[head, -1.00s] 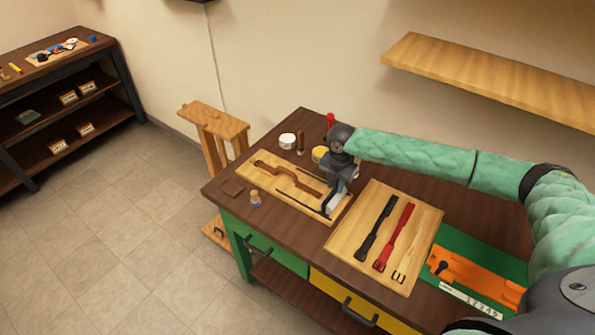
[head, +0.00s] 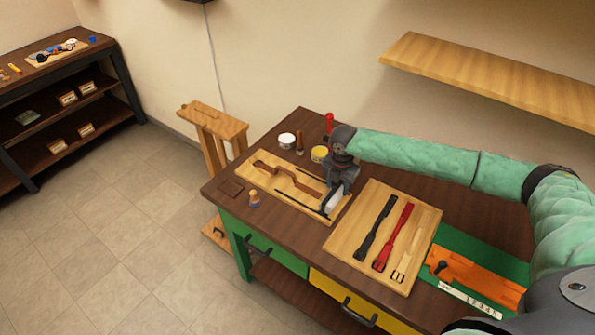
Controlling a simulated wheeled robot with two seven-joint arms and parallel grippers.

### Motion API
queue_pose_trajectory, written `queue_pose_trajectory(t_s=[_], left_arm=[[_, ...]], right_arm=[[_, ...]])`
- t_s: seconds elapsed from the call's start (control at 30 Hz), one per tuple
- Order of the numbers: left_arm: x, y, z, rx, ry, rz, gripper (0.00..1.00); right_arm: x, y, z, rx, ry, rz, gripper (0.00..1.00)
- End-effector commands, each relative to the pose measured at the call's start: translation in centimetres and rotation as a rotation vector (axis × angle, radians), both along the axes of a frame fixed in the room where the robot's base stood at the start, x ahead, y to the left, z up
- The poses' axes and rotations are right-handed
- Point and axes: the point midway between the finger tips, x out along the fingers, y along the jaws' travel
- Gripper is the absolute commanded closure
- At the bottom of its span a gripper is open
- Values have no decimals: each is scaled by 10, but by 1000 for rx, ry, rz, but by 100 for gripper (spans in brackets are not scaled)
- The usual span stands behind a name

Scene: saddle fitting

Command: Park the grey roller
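My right gripper (head: 334,203) points down at the right end of a light wooden tray (head: 256,185) on the bench. A pale grey-white piece shows at its tip, small and partly covered by the hand. I cannot tell whether it is the grey roller or the fingers themselves, or whether the fingers are open. No other thing is clearly recognisable as a grey roller. The tray holds a brown strap-shaped piece (head: 270,171) and a thin dark strip (head: 300,206). My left gripper is not in view.
A wooden board (head: 345,240) with a black strap (head: 376,228), a red strap (head: 394,236) and a buckle lies to the right. Beyond it is an orange fixture (head: 470,275) on green.

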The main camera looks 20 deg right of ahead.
Motion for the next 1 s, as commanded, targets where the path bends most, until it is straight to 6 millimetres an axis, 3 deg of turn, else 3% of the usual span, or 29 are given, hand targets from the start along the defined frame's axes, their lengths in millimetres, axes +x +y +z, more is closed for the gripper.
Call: queue_pose_trajectory(t_s=[0.37,1.0], left_arm=[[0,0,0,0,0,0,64],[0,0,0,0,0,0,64]], right_arm=[[1,1,5,0,-2,0,56],[1,1,45,2,-3,0,56]])
